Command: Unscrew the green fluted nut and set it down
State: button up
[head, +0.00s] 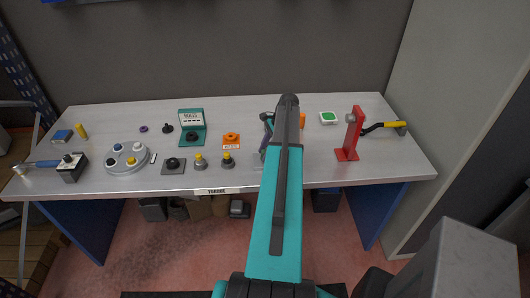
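I cannot make out a green fluted nut for certain in the head view. A bright green piece with a white border (328,118) lies on the bench right of my arm, too small to tell its shape. A teal stand (191,128) with a dark round knob (191,137) is left of centre. My teal and dark arm reaches over the middle of the bench and covers that part. My gripper (267,135) is mostly hidden behind the arm; only a dark bit shows at its left side, and its fingers cannot be made out.
The metal bench (310,172) carries a red upright bracket (352,137), a yellow-handled tool (385,127), an orange block (231,141), several small knobs and a round grey plate (126,158). A black box (71,168) is at left. A grey wall stands behind. Bare bench shows right of my arm.

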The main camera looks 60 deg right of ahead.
jog(key=shift+m+h, duration=0.3)
jog(key=shift+m, duration=0.6)
jog(key=shift+t, duration=0.3)
jog(key=shift+m, duration=0.9)
jog(key=shift+h, duration=0.3)
jog(key=shift+a+m+t, duration=0.1)
jog(key=shift+m+t, duration=0.2)
jog(key=shift+m, duration=0.5)
jog(key=shift+m+h, duration=0.3)
jog(key=shift+m, duration=0.6)
